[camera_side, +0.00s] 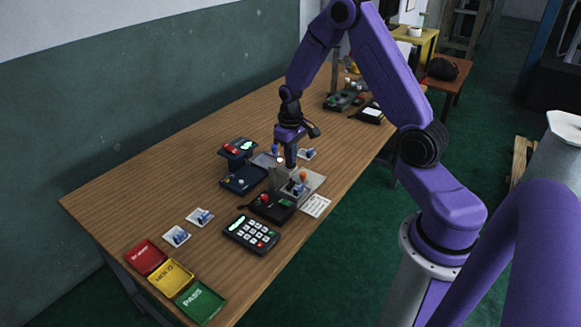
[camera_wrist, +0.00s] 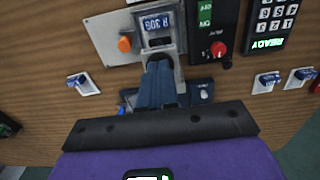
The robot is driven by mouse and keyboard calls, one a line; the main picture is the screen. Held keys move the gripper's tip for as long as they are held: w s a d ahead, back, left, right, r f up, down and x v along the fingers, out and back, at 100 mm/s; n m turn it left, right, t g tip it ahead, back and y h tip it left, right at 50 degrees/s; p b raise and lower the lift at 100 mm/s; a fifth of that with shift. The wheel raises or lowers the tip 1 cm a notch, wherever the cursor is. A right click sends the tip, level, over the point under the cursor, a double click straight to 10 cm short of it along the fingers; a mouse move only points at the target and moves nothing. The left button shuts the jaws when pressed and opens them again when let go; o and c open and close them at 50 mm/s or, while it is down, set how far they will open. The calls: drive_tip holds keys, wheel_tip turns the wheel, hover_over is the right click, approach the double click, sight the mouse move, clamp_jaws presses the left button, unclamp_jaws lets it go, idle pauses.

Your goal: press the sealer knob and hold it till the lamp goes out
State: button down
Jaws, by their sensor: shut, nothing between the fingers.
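The sealer is a grey plate (camera_side: 313,182) with an upright grey block (camera_side: 279,179). It also shows in the wrist view as a pale plate (camera_wrist: 103,27). An orange round piece (camera_side: 303,176), perhaps the lamp, sits on it; it shows in the wrist view (camera_wrist: 124,43) left of the block. A blue part marked R 30S (camera_wrist: 157,22) lies at the block's far side. My gripper (camera_side: 290,164) is shut and empty, pointing down at the block. Its fingertips (camera_wrist: 160,68) hide what is under them; I cannot make out the knob or tell whether they touch it.
A black box with a red knob (camera_side: 264,198) and a keypad (camera_side: 251,234) stand close by. Red, yellow and green trays (camera_side: 201,302) are at the near end. White cards with blue parts (camera_side: 199,217) lie between.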

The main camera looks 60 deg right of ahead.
idle(0.4)
wheel_tip(320, 180, up, 8)
idle(1.0)
drive_tip(key=s+a+r+n, duration=0.3)
drive_tip(key=s+a, duration=0.2)
drive_tip(key=a, duration=0.3)
drive_tip(key=s+a+r+n, duration=0.25)
drive_tip(key=s+a, duration=0.25)
drive_tip(key=a, duration=0.3)
drive_tip(key=s+a+r+n, duration=0.2)
drive_tip(key=s+n, duration=0.5)
drive_tip(key=s, duration=1.2)
drive_tip(key=shift+a, duration=0.65)
